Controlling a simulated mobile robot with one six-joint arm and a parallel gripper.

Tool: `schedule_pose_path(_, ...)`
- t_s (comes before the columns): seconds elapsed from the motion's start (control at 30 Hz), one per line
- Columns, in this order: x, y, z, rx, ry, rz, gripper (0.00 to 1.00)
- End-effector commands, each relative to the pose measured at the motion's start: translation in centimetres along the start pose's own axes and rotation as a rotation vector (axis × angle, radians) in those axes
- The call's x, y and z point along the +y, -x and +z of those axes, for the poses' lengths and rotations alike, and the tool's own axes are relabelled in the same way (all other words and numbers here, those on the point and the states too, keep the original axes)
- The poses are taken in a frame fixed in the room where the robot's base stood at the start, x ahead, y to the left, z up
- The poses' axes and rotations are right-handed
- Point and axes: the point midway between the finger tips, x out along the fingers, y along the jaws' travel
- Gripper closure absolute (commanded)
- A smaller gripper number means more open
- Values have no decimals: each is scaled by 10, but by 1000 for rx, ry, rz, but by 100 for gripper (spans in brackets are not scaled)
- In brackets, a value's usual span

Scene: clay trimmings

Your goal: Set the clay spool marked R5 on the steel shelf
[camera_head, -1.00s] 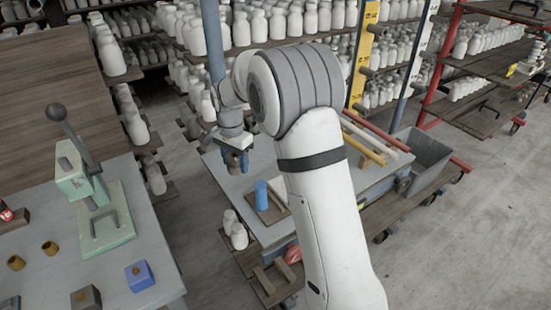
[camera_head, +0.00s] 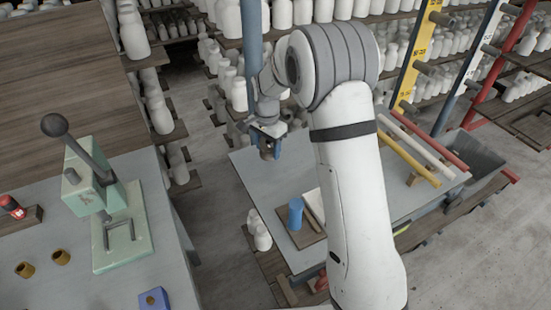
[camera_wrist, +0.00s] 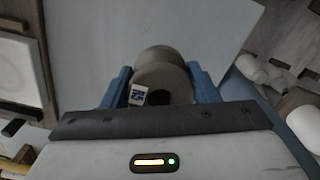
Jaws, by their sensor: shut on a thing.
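My gripper (camera_head: 268,146) is over the grey table (camera_head: 262,172) in the middle of the head view. It is shut on a grey-brown clay spool (camera_wrist: 162,62), which sits between the blue fingers in the wrist view. The spool's lower end also shows at the gripper in the head view (camera_head: 268,153). A flat grey surface lies beyond it in the wrist view. I cannot tell which surface is the steel shelf.
A blue cylinder (camera_head: 295,213) stands on a small board on the grey table. Coloured bars (camera_head: 408,150) lie at its right. The left bench holds a green press (camera_head: 108,205), two ochre spools (camera_head: 25,269) and a blue block (camera_head: 153,300). Racks of white bottles fill the back.

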Motion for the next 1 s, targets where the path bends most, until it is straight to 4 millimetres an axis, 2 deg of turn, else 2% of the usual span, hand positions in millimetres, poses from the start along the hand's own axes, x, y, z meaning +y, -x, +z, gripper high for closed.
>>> schedule_pose_path(0.17,-2,-13,4,0,9,1,76)
schedule_pose_path(0.4,-4,-44,6,0,13,0,76)
schedule_pose_path(0.73,-4,-48,6,1,13,-1,76)
schedule_pose_path(0.77,-4,-48,6,1,13,-1,45)
schedule_pose_path(1.0,-4,-47,6,1,14,-1,26)
